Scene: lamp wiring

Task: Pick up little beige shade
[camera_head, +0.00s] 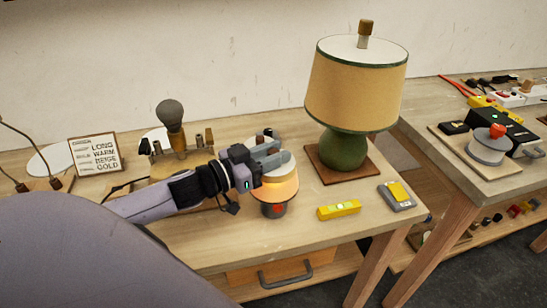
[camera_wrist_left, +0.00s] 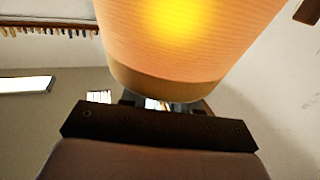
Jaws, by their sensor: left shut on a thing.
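The little beige shade (camera_head: 276,190) is at the middle of the bench in the head view, with a warm orange glow. It fills the upper part of the left wrist view (camera_wrist_left: 185,50), with a bright yellow spot inside. My left gripper (camera_head: 279,155) is at the shade's top and shut on it, coming in from the left. The fingertips' contact is partly hidden. A dark base with a red button (camera_head: 277,209) shows right below the shade; I cannot tell whether they touch. My right gripper is not in view.
A large green lamp (camera_head: 345,150) with a beige shade stands right of the gripper. A yellow level (camera_head: 339,210) and a grey-yellow meter (camera_head: 397,195) lie near the front right edge. A sign (camera_head: 94,153) and a bulb on a wooden stand (camera_head: 171,118) are on the left.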

